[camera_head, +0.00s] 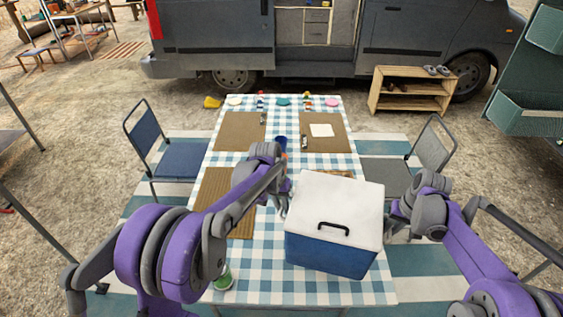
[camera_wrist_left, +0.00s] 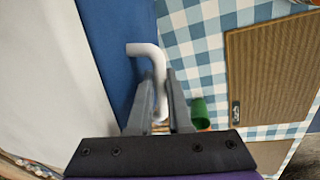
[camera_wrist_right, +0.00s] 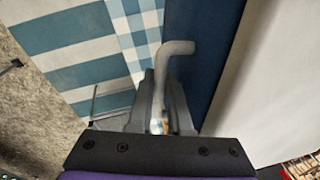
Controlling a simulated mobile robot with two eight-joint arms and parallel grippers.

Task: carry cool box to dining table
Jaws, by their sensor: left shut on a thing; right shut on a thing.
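The cool box (camera_head: 334,205) has a white lid, a blue body and a dark handle on its front. It is at the near right part of the dining table (camera_head: 262,265), over the blue-checked cloth; I cannot tell whether its base touches the cloth. My left gripper (camera_head: 285,205) is at the box's left side, shut on a bent white side handle (camera_wrist_left: 148,50). My right gripper (camera_head: 391,222) is at the box's right side, shut on the matching pale handle (camera_wrist_right: 172,48). The box looks roughly level. Its far side and base are hidden.
Brown placemats (camera_head: 240,131) lie on the table, with a blue cup (camera_head: 280,143) near the middle and a green can (camera_head: 222,279) at the near left. Small coloured items line the far edge. Chairs (camera_head: 172,150) stand either side. A wooden shelf (camera_head: 408,103) stands by the van.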

